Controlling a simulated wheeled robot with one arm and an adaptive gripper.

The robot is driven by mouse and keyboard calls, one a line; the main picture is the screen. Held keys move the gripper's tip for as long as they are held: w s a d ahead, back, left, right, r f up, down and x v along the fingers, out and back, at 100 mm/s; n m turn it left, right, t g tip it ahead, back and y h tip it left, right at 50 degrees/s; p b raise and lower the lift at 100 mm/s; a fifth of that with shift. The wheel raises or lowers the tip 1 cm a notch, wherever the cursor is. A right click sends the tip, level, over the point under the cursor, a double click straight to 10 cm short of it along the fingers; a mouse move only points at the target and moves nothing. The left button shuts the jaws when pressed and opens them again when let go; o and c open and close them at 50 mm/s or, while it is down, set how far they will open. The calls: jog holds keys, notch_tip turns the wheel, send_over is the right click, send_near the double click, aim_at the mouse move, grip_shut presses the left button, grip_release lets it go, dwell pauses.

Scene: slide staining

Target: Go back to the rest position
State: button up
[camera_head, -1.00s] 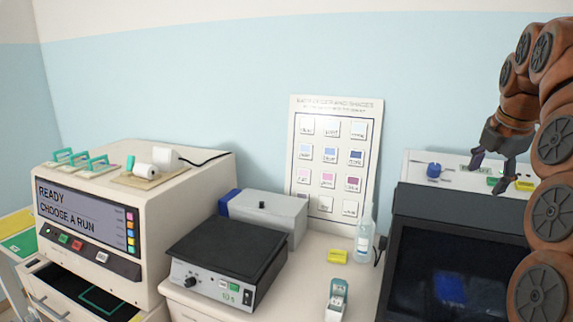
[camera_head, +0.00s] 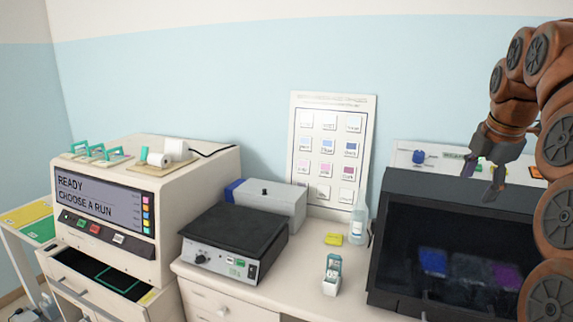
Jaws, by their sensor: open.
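My gripper (camera_head: 482,180) is at the upper right, with its fingers apart and pointing down. It holds nothing that I can see. It hangs in front of the top of a dark-fronted cabinet (camera_head: 400,192). My brown arm reaches in from the right edge. How far the fingertips are from the cabinet is hard to tell.
A staining machine (camera_head: 200,190) reading "READY CHOOSE A RUN" stands at left with its drawer (camera_head: 75,285) open. A black-topped hotplate (camera_head: 235,230), a grey box (camera_head: 275,203), a bottle (camera_head: 358,225) and a small slide holder (camera_head: 332,275) stand on the counter. A shade chart (camera_head: 330,190) leans on the wall.

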jog(key=s+a+f+m+g+y, duration=0.1)
jog(key=s+a+f+m+g, duration=0.2)
jog(key=s+a+f+m, duration=0.8)
jog(key=s+a+f+m+g+b, duration=0.1)
jog(key=s+a+f+m, duration=0.3)
jog(key=s+f, duration=0.5)
jog(key=s+a+f+m+g, duration=0.1)
jog(key=s+a+f+m, duration=0.3)
jog(key=s+f, duration=0.5)
jog(key=s+a, duration=0.1)
jog(key=s, duration=0.4)
jog(key=shift+a+f+g+b, duration=0.25)
jog(key=shift+f+g+b, duration=0.1)
jog(key=shift+g, duration=0.05)
